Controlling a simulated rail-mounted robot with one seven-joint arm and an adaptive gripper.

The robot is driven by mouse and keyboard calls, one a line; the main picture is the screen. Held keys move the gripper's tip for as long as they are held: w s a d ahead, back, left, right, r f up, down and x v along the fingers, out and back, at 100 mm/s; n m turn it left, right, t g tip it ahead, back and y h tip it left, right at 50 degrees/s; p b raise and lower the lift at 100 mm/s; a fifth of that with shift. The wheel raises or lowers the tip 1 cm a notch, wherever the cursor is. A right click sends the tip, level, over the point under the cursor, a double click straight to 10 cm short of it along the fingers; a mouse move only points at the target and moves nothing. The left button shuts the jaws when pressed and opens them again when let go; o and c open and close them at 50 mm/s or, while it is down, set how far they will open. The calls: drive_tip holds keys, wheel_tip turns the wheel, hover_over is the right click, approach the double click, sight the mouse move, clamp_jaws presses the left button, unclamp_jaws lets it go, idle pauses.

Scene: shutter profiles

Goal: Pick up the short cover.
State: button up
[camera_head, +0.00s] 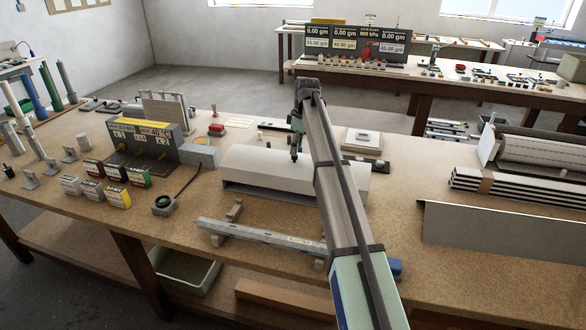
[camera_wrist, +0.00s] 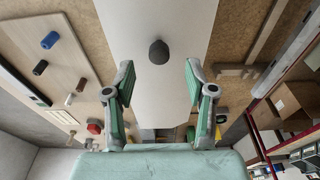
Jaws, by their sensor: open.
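The short cover (camera_head: 330,185) is a white, box-like shell lying on the workbench, with an open, dark underside along its front. In the wrist view it is a pale strip (camera_wrist: 158,18) with a dark grey round knob (camera_wrist: 158,52) on it. My gripper (camera_head: 295,155) is above the cover's top. In the wrist view my gripper (camera_wrist: 158,70) is open, one green and grey finger on each side of the knob. Both fingers look apart from the knob. The exact height of the fingertips over the cover is hard to tell.
A slotted bar (camera_head: 260,233) on small supports lies in front of the cover. A longer grey cover (camera_head: 500,235) and stacked profiles (camera_head: 520,190) lie to the right. A control box (camera_head: 140,145) stands at the left. A white device (camera_head: 361,141) sits behind.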

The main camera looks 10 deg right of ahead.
sight(294, 168)
drive_tip(key=shift+w+a+f+p, duration=0.15)
drive_tip(key=shift+f+p, duration=0.5)
drive_tip(key=shift+f, duration=0.65)
drive_tip(key=shift+w+a+f+p, duration=0.15)
drive_tip(key=shift+f+p, duration=0.45)
drive_tip(key=shift+f, duration=0.65)
drive_tip(key=shift+s, duration=0.1)
clamp_jaws()
